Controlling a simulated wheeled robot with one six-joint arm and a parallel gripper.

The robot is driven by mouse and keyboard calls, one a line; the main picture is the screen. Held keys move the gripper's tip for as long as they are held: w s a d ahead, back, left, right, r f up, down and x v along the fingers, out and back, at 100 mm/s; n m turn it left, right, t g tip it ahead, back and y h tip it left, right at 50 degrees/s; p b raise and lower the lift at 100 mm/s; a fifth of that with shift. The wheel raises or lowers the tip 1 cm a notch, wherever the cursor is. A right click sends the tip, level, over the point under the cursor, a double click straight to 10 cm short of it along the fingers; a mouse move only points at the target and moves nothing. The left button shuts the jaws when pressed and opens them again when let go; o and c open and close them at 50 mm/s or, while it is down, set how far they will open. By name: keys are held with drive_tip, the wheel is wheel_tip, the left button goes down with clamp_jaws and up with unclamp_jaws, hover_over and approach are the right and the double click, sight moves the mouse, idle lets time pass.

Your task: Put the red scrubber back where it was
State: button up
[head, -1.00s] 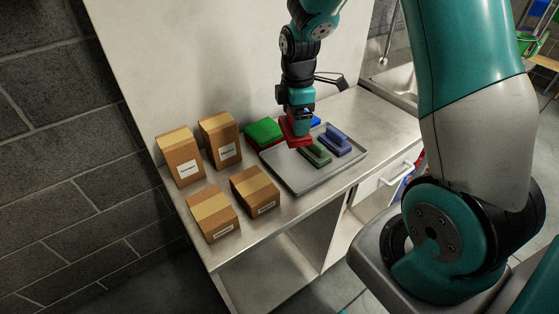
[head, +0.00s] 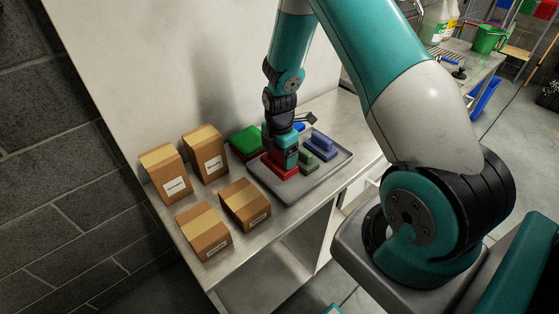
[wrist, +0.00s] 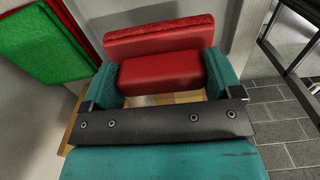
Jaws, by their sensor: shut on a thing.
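The red scrubber (head: 279,168) is at the left part of the grey tray (head: 299,193), left of the green scrubber (head: 308,160) and the blue scrubber (head: 320,146). My gripper (head: 285,160) is above it, shut on its handle. In the wrist view the red scrubber's handle (wrist: 160,70) sits between the two teal fingers of my gripper (wrist: 163,84), with its wider red pad beyond. I cannot tell whether its underside touches the tray. My gripper partly covers it in the head view.
A green pad (head: 246,138) over a red one lies behind the tray at left. Several cardboard boxes (head: 245,204) stand on the counter's left side. A wall rises behind. A bright blue item (head: 299,127) is partly hidden behind my gripper.

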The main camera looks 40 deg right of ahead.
sight(280, 164)
drive_tip(key=shift+f+p, duration=0.45)
drive_tip(key=shift+f, duration=1.75)
drive_tip(key=shift+f, duration=0.25)
drive_tip(key=o, duration=0.9)
drive_tip(key=shift+r, duration=0.1)
drive_tip(key=shift+r, duration=0.1)
